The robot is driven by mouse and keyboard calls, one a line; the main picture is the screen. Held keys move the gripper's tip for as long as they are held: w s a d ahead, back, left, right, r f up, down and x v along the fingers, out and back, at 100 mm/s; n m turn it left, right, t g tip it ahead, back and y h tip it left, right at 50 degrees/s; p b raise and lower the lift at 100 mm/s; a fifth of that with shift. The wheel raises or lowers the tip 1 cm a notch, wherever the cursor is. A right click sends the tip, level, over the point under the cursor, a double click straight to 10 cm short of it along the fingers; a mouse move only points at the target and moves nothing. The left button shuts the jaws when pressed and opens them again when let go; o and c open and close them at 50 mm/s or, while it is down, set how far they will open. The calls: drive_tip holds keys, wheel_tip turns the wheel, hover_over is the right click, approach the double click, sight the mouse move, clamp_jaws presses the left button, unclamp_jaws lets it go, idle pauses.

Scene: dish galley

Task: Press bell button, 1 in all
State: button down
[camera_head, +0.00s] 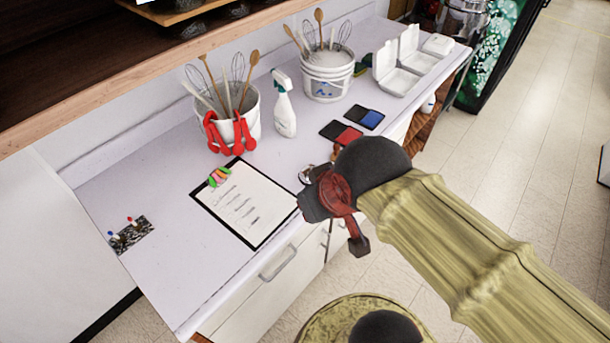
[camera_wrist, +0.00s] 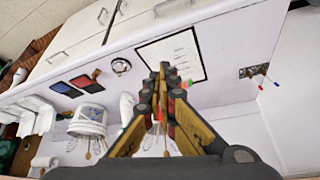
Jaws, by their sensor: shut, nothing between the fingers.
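The bell (camera_wrist: 120,66) is a small round silver and dark piece on the white counter, seen in the wrist view. In the head view the bell (camera_head: 306,175) is partly hidden behind my arm's dark end, near the counter's front edge. I cannot make out its button clearly. My gripper (camera_wrist: 163,76) is shut and empty, its fingertips together. In the wrist view the fingertips appear over the counter by the clipboard's edge, to the right of the bell and apart from it in the picture. The gap above the counter is hard to judge.
A clipboard (camera_head: 243,204) lies left of the bell. Red (camera_head: 341,133) and blue (camera_head: 367,117) ink pads lie behind it. A spray bottle (camera_head: 284,106) and utensil buckets (camera_head: 327,76) stand at the back. The counter's left part is mostly clear.

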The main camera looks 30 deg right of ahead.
drive_tip(key=shift+d, duration=0.1)
drive_tip(key=shift+w, duration=0.1)
drive_tip(key=w+d+f+m+y+p, duration=0.2)
drive_tip(key=w+m+y+p, duration=0.3)
drive_tip(key=w+m, duration=1.35)
drive_tip(key=w+d+f+m+t+p, duration=0.1)
drive_tip(key=w+d+f+m, duration=0.2)
drive_tip(key=d+m, duration=0.2)
drive_tip(key=w+d+f+m+p, duration=0.2)
drive_tip(key=d+m, duration=0.3)
drive_tip(key=m, duration=0.4)
drive_tip(key=w+d+f+m+t+h+p, duration=0.1)
drive_tip(key=w+d+f+m, duration=0.3)
drive_tip(key=m, duration=0.3)
drive_tip(key=shift+w+d+f+t, duration=0.15)
drive_tip(key=shift+d+f+t, duration=0.2)
drive_tip(key=shift+d, duration=0.4)
drive_tip(key=shift+m, duration=0.25)
